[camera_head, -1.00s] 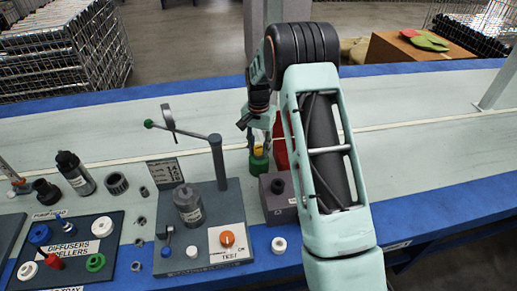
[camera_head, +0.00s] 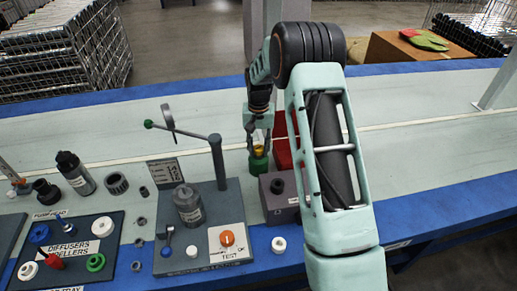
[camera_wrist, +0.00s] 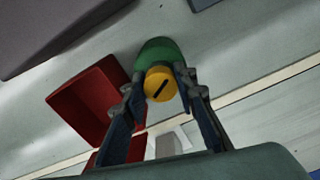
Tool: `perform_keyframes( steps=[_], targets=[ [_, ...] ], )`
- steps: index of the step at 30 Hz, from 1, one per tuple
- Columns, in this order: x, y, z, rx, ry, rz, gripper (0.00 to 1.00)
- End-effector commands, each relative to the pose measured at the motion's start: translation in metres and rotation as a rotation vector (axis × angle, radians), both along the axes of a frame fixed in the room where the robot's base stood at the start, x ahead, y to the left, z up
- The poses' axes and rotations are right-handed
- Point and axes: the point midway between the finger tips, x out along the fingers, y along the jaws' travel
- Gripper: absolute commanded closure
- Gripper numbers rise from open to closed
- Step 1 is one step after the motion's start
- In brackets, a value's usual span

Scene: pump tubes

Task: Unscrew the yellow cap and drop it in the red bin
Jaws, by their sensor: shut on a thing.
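The yellow cap (camera_wrist: 161,84) has a dark slot across its top and sits on a green body (camera_wrist: 158,52) in the wrist view. In the head view the cap (camera_head: 259,150) shows small above the green body (camera_head: 258,164), which stands on the table. My gripper (camera_wrist: 157,82) has one finger on each side of the cap and is shut on it; the exact contact is hard to see. In the head view my gripper (camera_head: 258,140) reaches down over the cap. The red bin (camera_wrist: 88,103) is beside the green body, empty where I can see inside; my arm partly hides it (camera_head: 282,152) in the head view.
A grey block with a dark round top (camera_head: 279,197) stands just in front of the green body. A test stand with a post (camera_head: 217,165) and lever is to the left. Trays of small parts (camera_head: 70,250) lie farther left. The table behind is clear.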

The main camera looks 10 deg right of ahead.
Motion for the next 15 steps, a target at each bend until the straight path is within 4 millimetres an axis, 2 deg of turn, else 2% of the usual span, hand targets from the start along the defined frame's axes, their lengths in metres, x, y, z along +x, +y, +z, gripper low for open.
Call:
perform_keyframes(
  steps=[7,15],
  targets=[
    [0.0002,-0.0006,0.0004,0.001,-0.001,0.231,1.0],
    [0.0001,-0.0001,0.0,0.0,0.0,0.261,1.0]
  ],
)
